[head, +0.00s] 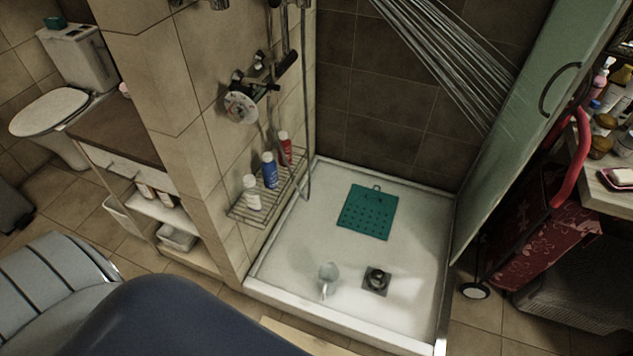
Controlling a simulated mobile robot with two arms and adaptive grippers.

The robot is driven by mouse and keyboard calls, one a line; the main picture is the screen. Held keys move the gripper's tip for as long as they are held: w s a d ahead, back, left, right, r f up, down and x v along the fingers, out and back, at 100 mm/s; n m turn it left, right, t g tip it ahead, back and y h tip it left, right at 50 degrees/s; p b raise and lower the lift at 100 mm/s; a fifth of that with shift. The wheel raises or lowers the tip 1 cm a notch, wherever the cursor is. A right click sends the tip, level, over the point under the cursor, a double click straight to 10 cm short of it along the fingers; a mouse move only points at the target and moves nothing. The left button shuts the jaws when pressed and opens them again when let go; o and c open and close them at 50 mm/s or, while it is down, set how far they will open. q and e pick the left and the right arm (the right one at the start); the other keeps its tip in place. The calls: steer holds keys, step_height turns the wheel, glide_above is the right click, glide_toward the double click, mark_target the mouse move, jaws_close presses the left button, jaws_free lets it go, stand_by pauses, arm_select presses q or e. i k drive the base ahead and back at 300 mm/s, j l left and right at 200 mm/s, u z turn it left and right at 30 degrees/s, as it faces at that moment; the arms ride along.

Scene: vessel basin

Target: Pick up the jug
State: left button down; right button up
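A small translucent, whitish jug (328,276) stands on the white shower tray (290,265), near its front edge. It looks upright, and a handle seems to show on its near side. It stands to the left of the dark square drain (376,280). Nothing covers the jug. Neither of my grippers is in view.
A green perforated mat (367,212) lies on the tray behind the jug. A wire shelf with bottles (269,170) hangs at the left wall. Water streams (445,60) fall from above. A glass panel (500,140) and red trolley bag (545,245) stand right.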

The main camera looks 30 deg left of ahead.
mark_target(328, 274)
steer(key=u, duration=0.75)
